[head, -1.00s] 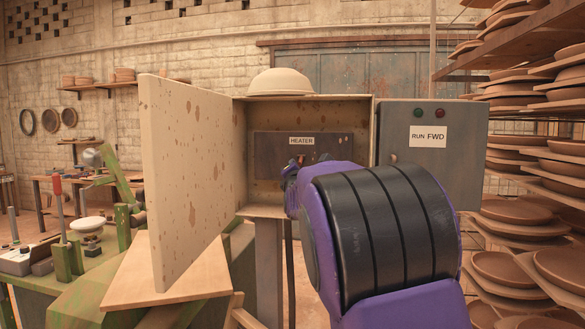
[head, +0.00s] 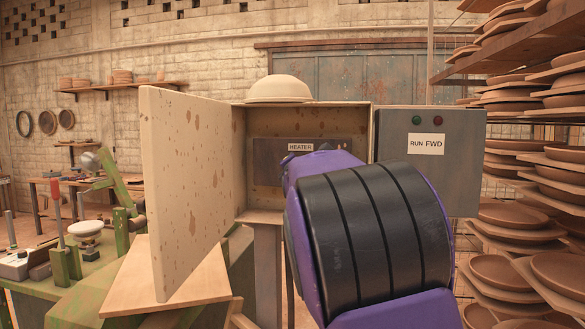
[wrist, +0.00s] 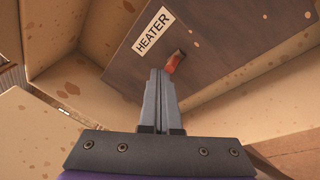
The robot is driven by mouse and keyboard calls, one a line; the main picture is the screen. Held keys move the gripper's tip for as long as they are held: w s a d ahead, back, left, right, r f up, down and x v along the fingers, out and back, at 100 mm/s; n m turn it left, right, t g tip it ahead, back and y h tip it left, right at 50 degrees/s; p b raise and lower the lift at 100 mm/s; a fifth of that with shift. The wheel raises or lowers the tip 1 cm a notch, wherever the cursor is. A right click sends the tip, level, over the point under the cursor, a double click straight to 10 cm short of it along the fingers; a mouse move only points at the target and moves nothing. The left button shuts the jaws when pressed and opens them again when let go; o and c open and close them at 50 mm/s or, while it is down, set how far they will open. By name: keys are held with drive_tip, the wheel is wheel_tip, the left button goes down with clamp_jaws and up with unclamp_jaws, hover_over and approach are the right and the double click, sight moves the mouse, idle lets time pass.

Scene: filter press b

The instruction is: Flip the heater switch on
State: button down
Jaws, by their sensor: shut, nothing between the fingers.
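The heater panel (head: 265,165) is a dark plate inside an open beige box, with a white HEATER label (head: 301,147) that also shows in the wrist view (wrist: 154,31). In the wrist view a small red switch (wrist: 175,61) stands out from the panel below the label. My gripper (wrist: 159,72) is shut and empty, its fingertips right beside the red switch, just left of and below it in the picture. I cannot tell whether they touch it. In the head view my purple and black arm hides the switch and the gripper.
The box's door (head: 195,190) stands wide open on the left. A grey box labelled RUN FWD (head: 430,165) adjoins on the right, with a green and a red light. A bowl (head: 279,89) sits on top. Racks of plates (head: 530,215) fill the right side.

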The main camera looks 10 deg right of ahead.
drive_tip(key=shift+d+r, duration=0.1)
drive_tip(key=shift+r, duration=0.2)
drive_tip(key=s+a, duration=0.1)
drive_tip(key=s, duration=1.1)
drive_tip(key=shift+a+f+p, duration=0.25)
drive_tip(key=shift+p, duration=0.15)
drive_tip(key=shift+w, duration=0.1)
